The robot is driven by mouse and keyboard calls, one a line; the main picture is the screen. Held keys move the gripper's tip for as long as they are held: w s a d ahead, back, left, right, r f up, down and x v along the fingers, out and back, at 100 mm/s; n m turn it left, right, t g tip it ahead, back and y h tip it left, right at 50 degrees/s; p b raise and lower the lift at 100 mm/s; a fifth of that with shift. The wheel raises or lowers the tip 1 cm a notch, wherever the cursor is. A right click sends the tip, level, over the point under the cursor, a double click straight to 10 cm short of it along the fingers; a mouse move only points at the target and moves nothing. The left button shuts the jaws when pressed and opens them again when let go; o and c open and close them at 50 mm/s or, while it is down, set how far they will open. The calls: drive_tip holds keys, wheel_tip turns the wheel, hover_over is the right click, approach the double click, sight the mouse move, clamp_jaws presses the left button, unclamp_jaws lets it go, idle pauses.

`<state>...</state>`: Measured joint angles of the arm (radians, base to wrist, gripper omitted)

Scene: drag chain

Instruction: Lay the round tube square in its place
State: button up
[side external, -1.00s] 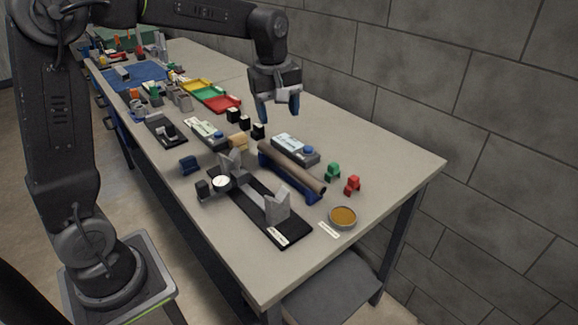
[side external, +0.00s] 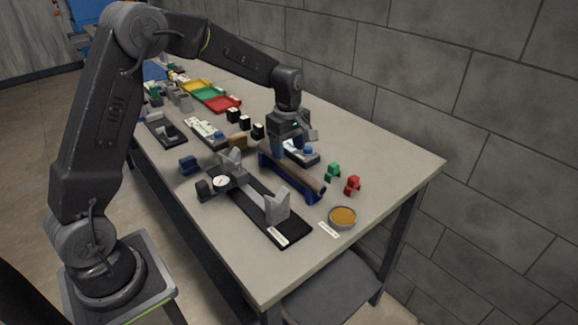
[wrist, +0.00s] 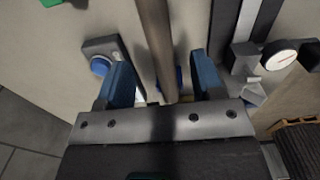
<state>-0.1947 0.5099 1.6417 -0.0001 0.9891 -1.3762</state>
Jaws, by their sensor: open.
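The round tube (side external: 305,177) is brown and lies lengthwise on a blue holder (side external: 313,198). The tube also shows in the wrist view (wrist: 154,40), running up from between my fingers. My gripper (side external: 291,150) is over the tube's far part. In the wrist view my gripper's blue fingers (wrist: 163,85) stand apart, one on each side of the tube, with gaps. A black base plate (side external: 262,213) with two grey V-shaped blocks, the near one (side external: 278,205) clearly visible, lies to the left of the tube. The V-blocks are empty.
A dial gauge (side external: 220,182) stands beside the base plate. Green (side external: 332,171) and red (side external: 352,185) small pieces and a round amber dish (side external: 343,217) lie to the right. A grey box with a blue button (side external: 308,152) is close behind my gripper.

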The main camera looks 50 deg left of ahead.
sight(289, 161)
wheel_tip(289, 161, down, 5)
drive_tip(key=shift+d+f, duration=0.1)
drive_tip(key=shift+c, duration=0.2)
clamp_jaws()
idle(0.5)
